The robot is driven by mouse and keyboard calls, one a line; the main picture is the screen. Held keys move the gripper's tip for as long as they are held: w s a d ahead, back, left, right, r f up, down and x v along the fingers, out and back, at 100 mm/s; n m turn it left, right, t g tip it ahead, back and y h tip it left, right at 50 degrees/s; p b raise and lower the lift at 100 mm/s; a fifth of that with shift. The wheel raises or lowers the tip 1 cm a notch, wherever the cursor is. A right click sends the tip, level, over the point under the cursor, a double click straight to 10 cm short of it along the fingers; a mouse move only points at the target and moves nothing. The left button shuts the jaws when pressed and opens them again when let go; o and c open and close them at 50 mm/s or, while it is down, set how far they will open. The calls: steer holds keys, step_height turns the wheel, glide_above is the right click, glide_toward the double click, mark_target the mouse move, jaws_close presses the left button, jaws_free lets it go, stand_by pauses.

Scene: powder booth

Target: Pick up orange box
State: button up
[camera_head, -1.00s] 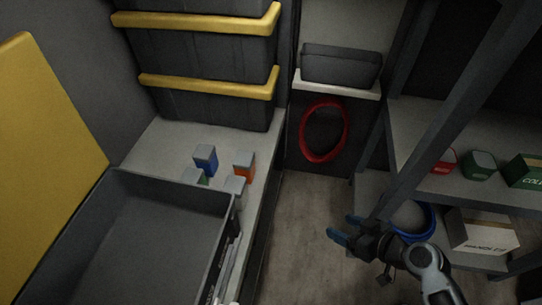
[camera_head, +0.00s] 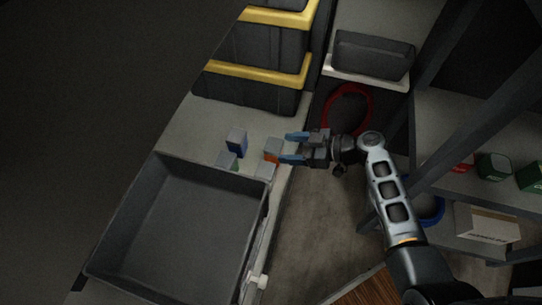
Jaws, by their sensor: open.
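The orange box (camera_head: 273,151), small with a grey top, stands on the pale bench near its right edge, behind the dark grey bin. My gripper (camera_head: 288,147) is open and empty, with its blue fingertips pointing left. In the picture the fingertips lie just right of the orange box, one above and one below its right side. I cannot tell the gap in height or whether they touch it.
A blue box (camera_head: 237,141), a green box (camera_head: 227,161) and a grey box (camera_head: 265,171) stand close to the orange one. A large grey bin (camera_head: 171,236) sits in front. Yellow-rimmed black crates (camera_head: 255,91) are stacked behind. A metal shelf (camera_head: 446,128) stands right.

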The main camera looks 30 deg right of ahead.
mark_target(268, 148)
steer(key=shift+x, duration=3.6)
steer(key=shift+s+a, duration=0.15)
steer(key=c, duration=0.8)
steer(key=shift+r, duration=0.1)
